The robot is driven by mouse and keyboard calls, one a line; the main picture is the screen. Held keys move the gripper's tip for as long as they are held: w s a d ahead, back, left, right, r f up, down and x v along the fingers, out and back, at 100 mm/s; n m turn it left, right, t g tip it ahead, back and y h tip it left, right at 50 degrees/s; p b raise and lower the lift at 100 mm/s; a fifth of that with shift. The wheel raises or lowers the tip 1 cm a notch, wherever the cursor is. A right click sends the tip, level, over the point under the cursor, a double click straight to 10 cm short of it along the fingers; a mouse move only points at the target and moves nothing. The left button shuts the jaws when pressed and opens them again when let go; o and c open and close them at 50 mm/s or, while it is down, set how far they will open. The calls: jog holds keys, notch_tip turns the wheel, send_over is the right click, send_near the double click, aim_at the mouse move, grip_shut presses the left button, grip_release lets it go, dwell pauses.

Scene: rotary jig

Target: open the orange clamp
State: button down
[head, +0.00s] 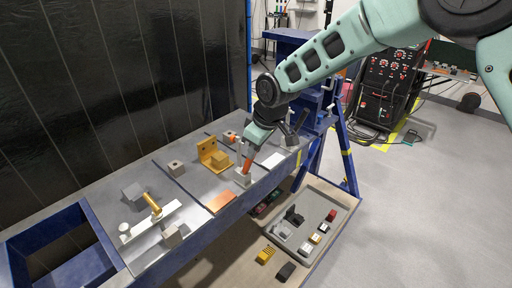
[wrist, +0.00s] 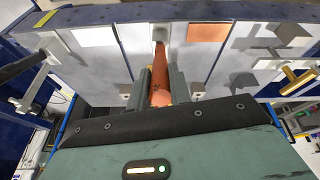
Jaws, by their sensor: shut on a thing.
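The orange clamp stands on the jig table, with its grey base (head: 243,179) near the front edge. Its orange handle (head: 248,164) rises steeply from that base into my gripper (head: 252,152). In the wrist view the orange handle (wrist: 160,88) lies between the two grey fingers of my gripper (wrist: 161,84), which are shut on it. The clamp's grey base (wrist: 160,34) shows beyond the fingertips. My gripper hides part of the clamp, and I cannot tell how its arm sits.
A yellow bracket (head: 206,151) stands left of the clamp. A copper plate (head: 221,202) lies to the front left. A clamp with a yellow handle (head: 152,204) and a blue bin (head: 100,236) are farther left. A grey tray (head: 340,209) with small parts sits below right.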

jog(key=shift+a, duration=0.1)
jog(key=c, duration=1.3)
grip_release()
jog(key=b+v, duration=0.5)
jog(key=v, duration=1.2)
jog(key=shift+r+b, duration=0.2)
jog(key=shift+b, duration=0.15)
